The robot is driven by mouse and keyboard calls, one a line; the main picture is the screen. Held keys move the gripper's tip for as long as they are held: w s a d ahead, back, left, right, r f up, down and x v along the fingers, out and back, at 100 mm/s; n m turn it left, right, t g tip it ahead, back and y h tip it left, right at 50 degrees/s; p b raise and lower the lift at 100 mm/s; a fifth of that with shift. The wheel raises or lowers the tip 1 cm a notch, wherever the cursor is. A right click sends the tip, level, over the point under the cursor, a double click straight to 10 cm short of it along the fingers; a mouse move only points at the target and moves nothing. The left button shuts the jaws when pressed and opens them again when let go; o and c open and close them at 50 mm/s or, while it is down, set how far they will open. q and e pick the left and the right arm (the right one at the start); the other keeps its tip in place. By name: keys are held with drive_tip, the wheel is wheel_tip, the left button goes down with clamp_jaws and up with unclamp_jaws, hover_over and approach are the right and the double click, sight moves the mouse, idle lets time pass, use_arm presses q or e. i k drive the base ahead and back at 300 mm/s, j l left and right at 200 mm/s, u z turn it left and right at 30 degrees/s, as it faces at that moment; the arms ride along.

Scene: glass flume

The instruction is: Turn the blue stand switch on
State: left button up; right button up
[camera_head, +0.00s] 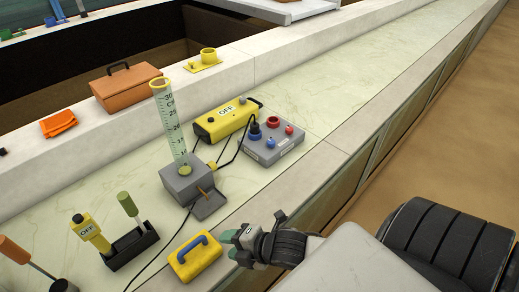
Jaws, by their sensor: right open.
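A grey box (262,152) on the pale counter has a blue ring socket with a dark plug in it, a red ring socket, and small blue (270,143) and red (289,130) knobs. I cannot tell which blue part is the stand switch, or its setting. Behind it lies a yellow box (211,128) labelled OFF. A clear graduated cylinder (168,121) stands upright on a grey base (181,183). My right gripper (254,238) is open at the counter's front edge, nearer to me than the grey box and apart from it. My left gripper is out of view.
A yellow block with a blue handle (194,261) lies just left of my right gripper. A black holder (133,246) with upright tools stands further left. Black cables cross the counter. An orange toolbox (128,89) sits on the back ledge. The counter beyond the grey box is clear.

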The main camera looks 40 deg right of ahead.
sight(271, 143)
drive_tip(key=z, duration=1.4)
